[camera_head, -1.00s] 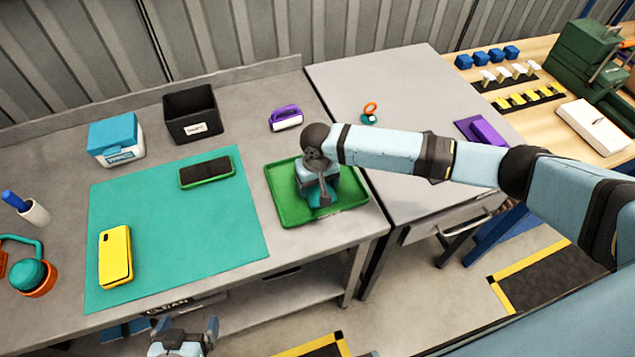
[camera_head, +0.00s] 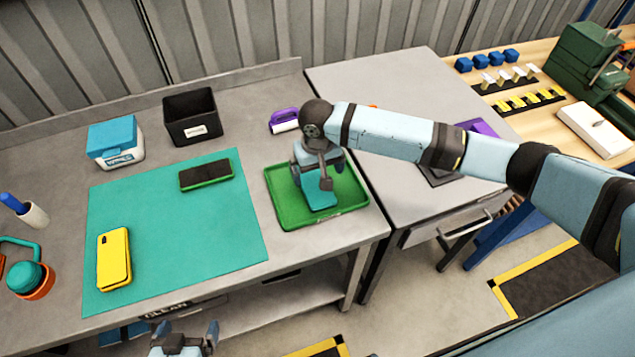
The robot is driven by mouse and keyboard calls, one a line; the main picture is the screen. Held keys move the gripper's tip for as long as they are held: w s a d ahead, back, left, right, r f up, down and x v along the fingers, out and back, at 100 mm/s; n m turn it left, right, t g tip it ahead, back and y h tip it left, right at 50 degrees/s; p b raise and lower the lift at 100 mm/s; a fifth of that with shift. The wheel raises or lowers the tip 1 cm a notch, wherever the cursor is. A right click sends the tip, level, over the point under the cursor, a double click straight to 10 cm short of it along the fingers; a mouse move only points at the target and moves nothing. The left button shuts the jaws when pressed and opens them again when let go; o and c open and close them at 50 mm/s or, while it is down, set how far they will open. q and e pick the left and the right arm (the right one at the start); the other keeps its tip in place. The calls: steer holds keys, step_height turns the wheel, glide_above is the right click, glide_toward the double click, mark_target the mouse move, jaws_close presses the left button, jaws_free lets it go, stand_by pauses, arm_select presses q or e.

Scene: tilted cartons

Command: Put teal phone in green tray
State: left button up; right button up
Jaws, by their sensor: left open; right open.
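The teal phone (camera_head: 321,197) lies in the green tray (camera_head: 285,211) on the grey bench, partly hidden by my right gripper. My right gripper (camera_head: 318,187) is open above the tray, its fingers over the phone; a gap to the phone is hard to judge. My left gripper (camera_head: 184,338) is open and empty at the bottom edge, in front of the bench and away from the tray.
A teal mat (camera_head: 180,235) holds a yellow phone (camera_head: 114,258) and a green-edged dark phone (camera_head: 206,174). A black bin (camera_head: 192,116), a blue-lidded box (camera_head: 116,142) and a purple-handled tool (camera_head: 284,119) stand behind. An orange-based teal object (camera_head: 30,281) is at left.

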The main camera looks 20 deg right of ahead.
mark_target(317, 190)
step_height(317, 190, up, 5)
steer(key=shift+r, duration=0.15)
stand_by(0.5)
steer(key=s+a+f+n+t+y, duration=0.1)
steer(key=s+a+f+n+y, duration=0.15)
steer(key=s, duration=0.45)
steer(key=s+a+f+n+t+y, duration=0.1)
steer(key=s+a, duration=0.3)
steer(key=s, duration=0.2)
steer(key=s+d+m+t+h, duration=0.2)
steer(key=s+d+h, duration=0.1)
steer(key=s+d, duration=1.35)
steer(key=w+a+f+t+y, duration=0.1)
steer(key=w+a+f+t, duration=0.1)
steer(key=f, duration=0.4)
steer(key=w+a+f+n+t+y+p, duration=0.1)
steer(key=w+a+f+t, duration=0.2)
steer(key=a+f+t, duration=0.1)
steer(key=shift+w+a+f+t, duration=0.35)
steer(key=shift+a+f+t, duration=0.1)
steer(key=shift+f, duration=0.4)
